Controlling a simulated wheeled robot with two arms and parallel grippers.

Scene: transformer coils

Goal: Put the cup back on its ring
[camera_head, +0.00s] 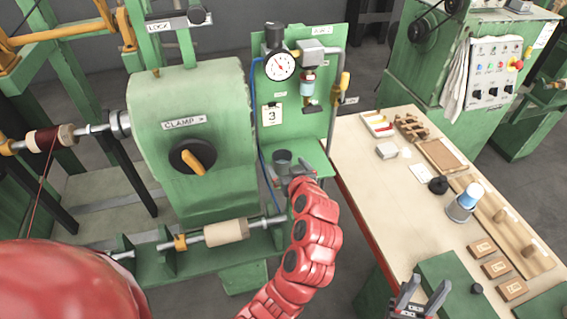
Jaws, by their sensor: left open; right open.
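A small dark grey cup (283,158) shows at the foot of the green gauge panel, upright, by the tip of my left arm. My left gripper (285,172) is open there, with its fingers close to the cup's lower part. I cannot tell whether they touch it. I cannot make out a ring under the cup; the gripper and red arm hide that spot. My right gripper (421,297) is open and empty at the bottom edge, in front of the workbench.
The green panel (322,130) carries a gauge (280,66) and hoses. A green winding machine (190,120) stands left of it, with a spool (226,232) on a low shaft. The bench (375,170) at right holds a blue-white container (469,197), wooden blocks and trays.

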